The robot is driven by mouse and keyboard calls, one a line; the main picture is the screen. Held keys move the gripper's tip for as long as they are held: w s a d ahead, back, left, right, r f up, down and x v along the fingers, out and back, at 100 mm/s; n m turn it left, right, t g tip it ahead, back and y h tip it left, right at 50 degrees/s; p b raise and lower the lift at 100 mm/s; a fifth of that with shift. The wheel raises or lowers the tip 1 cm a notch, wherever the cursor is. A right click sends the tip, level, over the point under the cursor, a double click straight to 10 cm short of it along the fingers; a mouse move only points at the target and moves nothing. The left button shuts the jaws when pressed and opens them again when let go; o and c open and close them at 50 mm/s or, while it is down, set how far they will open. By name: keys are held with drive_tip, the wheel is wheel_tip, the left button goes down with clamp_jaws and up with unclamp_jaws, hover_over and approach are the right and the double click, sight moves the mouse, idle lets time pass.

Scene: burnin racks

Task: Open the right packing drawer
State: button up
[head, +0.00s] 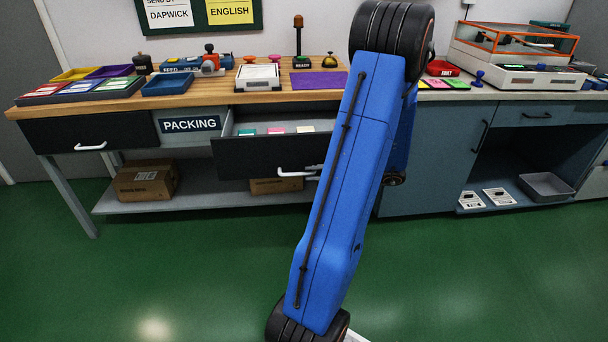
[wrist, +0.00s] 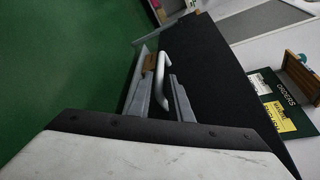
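The right packing drawer (head: 255,158) has a dark front and stands pulled out from the bench, with its inside showing in the head view. Its pale bar handle (head: 290,174) is on the front; it also shows in the wrist view (wrist: 160,76). My gripper (wrist: 160,92) is at the handle, with its two grey fingers apart and the handle between them. Gaps show beside the handle, so the fingers do not look closed on it. In the head view my blue arm hides most of the gripper and the drawer's right end.
Green, pink and cream items (head: 277,130) lie in the drawer. The left drawer (head: 90,131) is shut, beside the PACKING sign (head: 190,124). Boxes (head: 147,180) stand on the lower shelf. A blue-grey cabinet (head: 430,150) is at the right. The green floor in front is clear.

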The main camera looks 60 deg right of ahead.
drive_tip(key=v, duration=1.2)
drive_tip(key=shift+f, duration=0.1)
drive_tip(key=w+a+r+n+g+y, duration=0.1)
drive_tip(key=w+a+r+n+g, duration=0.15)
drive_tip(key=w+a, duration=0.4)
drive_tip(key=w+a+r+n+g, duration=0.1)
drive_tip(key=w+a+n+g, duration=0.25)
drive_tip(key=a, duration=0.65)
drive_tip(key=w+a+r+n+g+y, duration=0.15)
drive_tip(key=w+a+g, duration=0.25)
drive_tip(key=a, duration=0.4)
drive_tip(key=s+a+r+n+h, duration=0.1)
drive_tip(key=s+a+n+h, duration=0.1)
drive_tip(key=a+n, duration=0.2)
drive_tip(key=s+a+r+n+h, duration=0.2)
drive_tip(key=s+a+n+h, duration=0.1)
drive_tip(key=a, duration=0.8)
drive_tip(key=s+a+r+n+h, duration=0.2)
drive_tip(key=a+n+h, duration=0.1)
drive_tip(key=a+n, duration=0.2)
drive_tip(key=shift+a+t, duration=0.3)
drive_tip(key=shift+a, duration=1.05)
drive_tip(key=shift+s+n, duration=0.15)
drive_tip(key=shift+n, duration=0.1)
